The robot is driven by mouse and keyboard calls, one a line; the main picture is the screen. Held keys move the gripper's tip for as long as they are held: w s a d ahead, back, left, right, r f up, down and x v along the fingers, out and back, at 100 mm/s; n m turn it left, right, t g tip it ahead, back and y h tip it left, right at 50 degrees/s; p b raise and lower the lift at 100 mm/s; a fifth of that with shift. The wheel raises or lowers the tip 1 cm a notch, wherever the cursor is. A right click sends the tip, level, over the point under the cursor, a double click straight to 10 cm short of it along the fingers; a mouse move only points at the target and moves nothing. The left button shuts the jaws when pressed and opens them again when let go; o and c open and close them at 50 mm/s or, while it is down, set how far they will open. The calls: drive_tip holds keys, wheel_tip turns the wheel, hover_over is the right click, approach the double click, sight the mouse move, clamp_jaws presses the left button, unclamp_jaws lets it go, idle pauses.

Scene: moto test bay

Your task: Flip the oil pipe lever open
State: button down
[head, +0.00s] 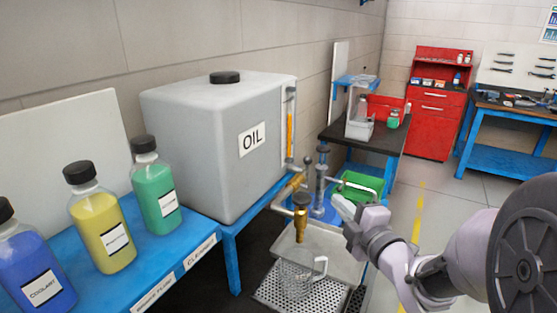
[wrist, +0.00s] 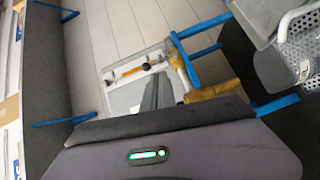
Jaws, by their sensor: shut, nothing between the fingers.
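The grey oil tank (head: 215,150), labelled OIL, stands on a blue stand. A pipe with a brass valve section (head: 290,188) leaves its lower right side and ends in a brass spout (head: 300,222). I cannot clearly tell the lever from the brass fittings. Brass pipe parts also show in the wrist view (wrist: 210,93), just beyond my fingers. My gripper (head: 343,208) is to the right of the spout, apart from it in the head view. Its fingers (wrist: 158,92) are together and empty.
A clear jug (head: 298,272) stands under the spout on a perforated tray (head: 268,294). Blue, yellow and green bottles (head: 157,190) stand on the blue shelf at left. A green container (head: 360,187) is behind my gripper. Open floor (head: 435,215) lies to the right.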

drive_tip(key=a+n+y, duration=0.2)
drive_tip(key=n, duration=0.1)
drive_tip(key=shift+s+a+f+y, duration=0.2)
drive_tip(key=shift+s+y, duration=0.1)
drive_tip(key=shift+s, duration=0.05)
drive_tip(key=w+d+x, duration=0.1)
drive_tip(key=d+x, duration=0.1)
drive_tip(key=x, duration=1.1)
drive_tip(key=shift+d+r, duration=0.2)
drive_tip(key=shift+d, duration=0.15)
